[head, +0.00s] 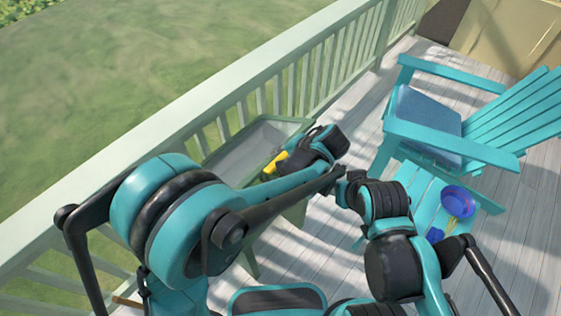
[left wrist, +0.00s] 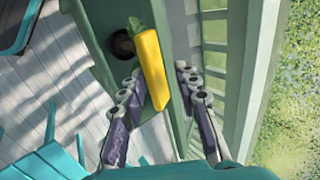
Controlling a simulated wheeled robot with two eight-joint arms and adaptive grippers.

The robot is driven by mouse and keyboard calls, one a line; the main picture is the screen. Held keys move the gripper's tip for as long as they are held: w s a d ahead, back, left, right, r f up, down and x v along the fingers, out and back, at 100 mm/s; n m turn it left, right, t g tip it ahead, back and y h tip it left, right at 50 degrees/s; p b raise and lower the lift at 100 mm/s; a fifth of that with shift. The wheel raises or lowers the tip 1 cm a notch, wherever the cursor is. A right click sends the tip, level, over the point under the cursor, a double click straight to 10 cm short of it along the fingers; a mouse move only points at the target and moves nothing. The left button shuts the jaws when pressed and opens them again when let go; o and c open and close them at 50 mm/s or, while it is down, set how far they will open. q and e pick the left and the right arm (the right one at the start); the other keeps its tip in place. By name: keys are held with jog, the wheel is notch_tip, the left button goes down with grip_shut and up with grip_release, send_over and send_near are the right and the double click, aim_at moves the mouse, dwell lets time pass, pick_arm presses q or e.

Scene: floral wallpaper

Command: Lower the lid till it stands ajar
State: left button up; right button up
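A long green box (head: 303,123) with a grey inner surface stands against the railing in the head view. I cannot tell clearly where its lid ends and its body begins. A yellow piece with a green end (left wrist: 151,68) lies along a green edge (left wrist: 103,57) in the left wrist view; it also shows in the head view (head: 274,163). My left gripper (left wrist: 165,150) is open, its fingers apart on either side of the yellow piece and the green edge. Contact cannot be made out. My right gripper's fingers are not clear among the dark arm parts near the middle.
A pale green railing (head: 180,120) runs behind the box, with grass beyond. Bare deck boards (head: 325,235) show between.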

pick_arm(q)
notch_tip(320, 180, up, 8)
jog(key=shift+r, duration=0.15)
dwell(0.5)
jog(key=s+a+n+t+h, duration=0.1)
jog(key=s+a+n+h, duration=0.1)
jog(key=s+a+n, duration=0.2)
jog(key=s+a+n+t+h, duration=0.1)
jog(key=s+a+n+h, duration=0.2)
jog(key=s+a, duration=0.8)
jog(key=a+n, duration=0.2)
jog(key=a, duration=0.4)
jog(key=shift+a+f, duration=0.2)
jog(key=shift+a, duration=0.2)
dwell(0.7)
